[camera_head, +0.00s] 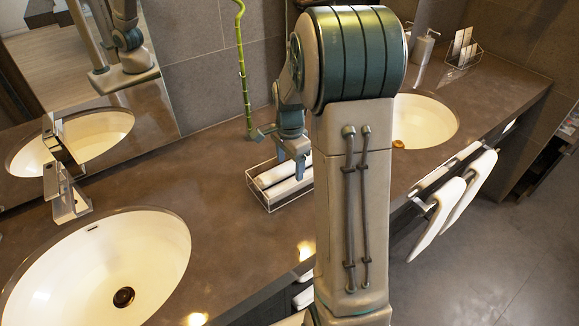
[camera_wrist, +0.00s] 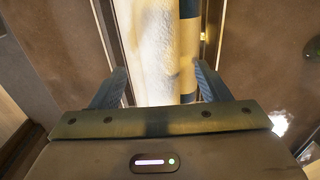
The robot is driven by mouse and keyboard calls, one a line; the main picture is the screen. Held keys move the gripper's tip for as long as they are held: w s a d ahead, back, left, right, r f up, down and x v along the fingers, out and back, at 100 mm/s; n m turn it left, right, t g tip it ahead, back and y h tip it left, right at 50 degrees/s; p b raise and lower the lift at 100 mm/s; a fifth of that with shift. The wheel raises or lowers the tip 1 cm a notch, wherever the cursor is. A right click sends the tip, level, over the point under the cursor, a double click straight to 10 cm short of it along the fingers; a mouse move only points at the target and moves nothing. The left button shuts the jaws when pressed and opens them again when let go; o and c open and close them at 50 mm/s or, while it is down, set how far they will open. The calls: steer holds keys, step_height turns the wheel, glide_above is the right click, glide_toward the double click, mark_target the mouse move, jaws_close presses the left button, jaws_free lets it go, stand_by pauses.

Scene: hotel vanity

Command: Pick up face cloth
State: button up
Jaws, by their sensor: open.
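Rolled white face cloths (camera_head: 276,174) lie side by side in a small clear-sided tray (camera_head: 268,207) on the dark counter, between the two basins. My gripper (camera_head: 291,165) is over the tray, pointing down, with its fingers apart. In the wrist view a white rolled cloth (camera_wrist: 158,50) runs lengthwise between the open fingers of my gripper (camera_wrist: 160,80). I cannot tell whether the fingers touch the cloth. My arm hides part of the tray's right side in the head view.
A white basin (camera_head: 110,265) with a faucet (camera_head: 65,190) is at left; another basin (camera_head: 425,118) is at right. A green bamboo stalk (camera_head: 242,70) stands behind the tray. Towels (camera_head: 440,207) hang at the counter front. A soap dispenser (camera_head: 425,47) stands at the back right.

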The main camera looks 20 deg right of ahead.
steer(key=shift+f, duration=0.2)
steer(key=c, duration=1)
steer(key=shift+r, duration=0.1)
steer(key=shift+c, duration=0.2)
